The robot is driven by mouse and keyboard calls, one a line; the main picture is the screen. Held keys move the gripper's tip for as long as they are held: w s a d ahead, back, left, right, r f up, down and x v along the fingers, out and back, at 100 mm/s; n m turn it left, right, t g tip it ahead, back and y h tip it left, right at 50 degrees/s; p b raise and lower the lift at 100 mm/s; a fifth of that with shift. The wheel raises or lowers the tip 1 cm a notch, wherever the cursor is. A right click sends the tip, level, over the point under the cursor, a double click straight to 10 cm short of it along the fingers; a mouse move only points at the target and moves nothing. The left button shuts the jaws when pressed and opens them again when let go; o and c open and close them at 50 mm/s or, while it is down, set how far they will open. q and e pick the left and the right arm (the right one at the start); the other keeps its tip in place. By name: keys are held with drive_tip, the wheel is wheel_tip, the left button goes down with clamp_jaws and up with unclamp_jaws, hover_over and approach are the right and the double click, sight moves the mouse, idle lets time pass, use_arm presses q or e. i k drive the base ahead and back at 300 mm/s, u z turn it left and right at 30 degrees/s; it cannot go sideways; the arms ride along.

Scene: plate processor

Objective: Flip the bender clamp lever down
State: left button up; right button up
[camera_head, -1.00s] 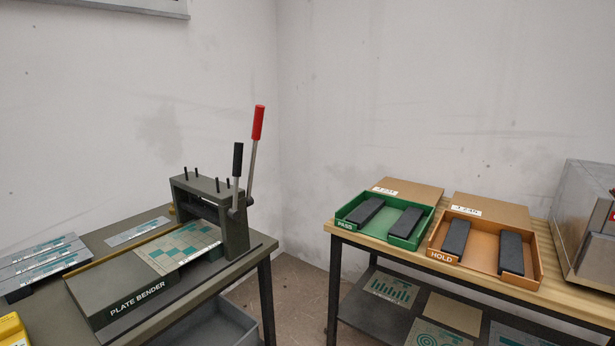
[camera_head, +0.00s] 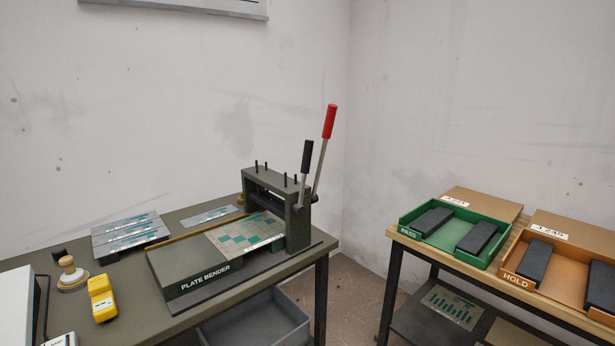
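The plate bender (camera_head: 217,270) stands on the dark table in the middle of the head view. A patterned teal and cream plate (camera_head: 246,234) lies on its bed, reaching to the bender's upright frame. Two levers rise from the frame's right side, both pointing up. The shorter one (camera_head: 304,176) has a black grip and the longer one (camera_head: 321,158) has a red grip. The frames do not label which is the clamp lever. Neither of my grippers is in view.
Several plates lie on a rack (camera_head: 129,236) left of the bender, near a yellow device (camera_head: 102,299) and a wooden-handled stamp (camera_head: 70,270). A green PASS tray (camera_head: 458,237) and an orange HOLD tray (camera_head: 561,281) stand on the right table. A floor gap separates the tables.

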sight(298, 209)
drive_tip(key=z, duration=0.4)
drive_tip(key=k, duration=0.55)
drive_tip(key=z, duration=1.45)
drive_tip(key=i, duration=2)
drive_tip(key=u, duration=1.2)
drive_tip(key=i, duration=0.65)
drive_tip(key=u, duration=0.75)
